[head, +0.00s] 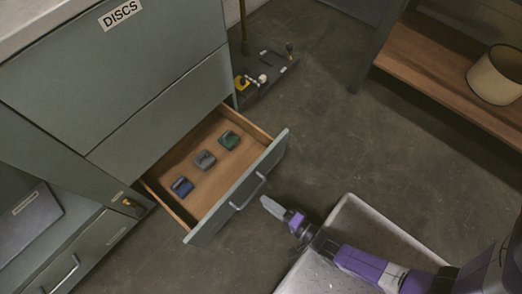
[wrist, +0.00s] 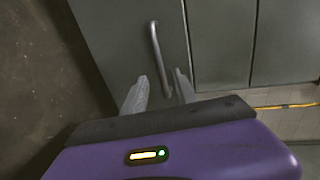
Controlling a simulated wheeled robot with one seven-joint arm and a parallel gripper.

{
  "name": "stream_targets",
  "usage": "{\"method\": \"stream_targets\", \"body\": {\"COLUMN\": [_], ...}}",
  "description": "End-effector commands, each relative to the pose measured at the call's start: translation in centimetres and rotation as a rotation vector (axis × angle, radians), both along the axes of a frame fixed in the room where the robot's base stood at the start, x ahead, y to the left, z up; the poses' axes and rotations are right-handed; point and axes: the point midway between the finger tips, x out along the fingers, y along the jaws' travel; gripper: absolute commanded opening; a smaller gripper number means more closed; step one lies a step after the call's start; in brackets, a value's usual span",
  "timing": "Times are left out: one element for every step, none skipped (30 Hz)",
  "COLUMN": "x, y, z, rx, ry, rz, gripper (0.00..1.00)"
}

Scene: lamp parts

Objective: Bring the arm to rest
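My gripper (head: 270,206) is just in front of the open drawer (head: 214,218), near its bar handle (head: 248,192). In the wrist view my gripper (wrist: 160,86) shows two pale fingers spread apart with nothing between them. A bar handle (wrist: 160,50) on a grey-green front appears just beyond the fingertips, apart from them as far as I can see. My purple arm stretches from the lower right in the head view.
The drawer holds a blue part (head: 182,186), a grey part (head: 205,160) and a green part (head: 229,140). A pale tray (head: 345,207) lies below my arm. A wooden shelf (head: 425,55) with a lampshade (head: 497,76) stands upper right. Floor between is clear.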

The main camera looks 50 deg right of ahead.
Motion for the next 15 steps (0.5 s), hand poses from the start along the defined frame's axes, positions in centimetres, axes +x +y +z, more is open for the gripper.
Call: {"method": "stream_targets", "body": {"x": [-0.38, -0.54, -0.69, -0.76, -0.81, -0.83, -0.83, -0.82, -0.81, -0.81, -0.81, -0.8, -0.8, -0.8, -0.79], "y": [0.02, 0.01, 0.01, 0.0, 0.0, 0.0, 0.0, 0.0, 0.0, 0.0, 0.0, 0.0, 0.0, 0.0, 0.0], "z": [0.15, 0.17, 0.19, 0.2, 0.2, 0.19, 0.18, 0.18, 0.18, 0.17, 0.17, 0.17, 0.17, 0.17, 0.17], "rx": [0.0, 0.001, 0.001, 0.001, 0.001, 0.001, 0.001, 0.001, 0.0, 0.0, 0.0, 0.0, 0.0, 0.0, 0.0], "ry": [0.0, 0.0, 0.0, 0.0, -0.001, -0.001, -0.001, -0.001, -0.001, -0.001, -0.001, -0.001, -0.001, -0.001, -0.001], "rz": [0.0, 0.0, 0.0, 0.0, 0.0, 0.0, 0.0, 0.0, 0.0, 0.0, 0.0, 0.0, 0.0, 0.0, 0.0], "gripper": [0.34, 0.34, 0.34, 0.34, 0.34, 0.34, 0.34, 0.34, 0.34, 0.34, 0.34, 0.34, 0.34, 0.34, 0.34]}}
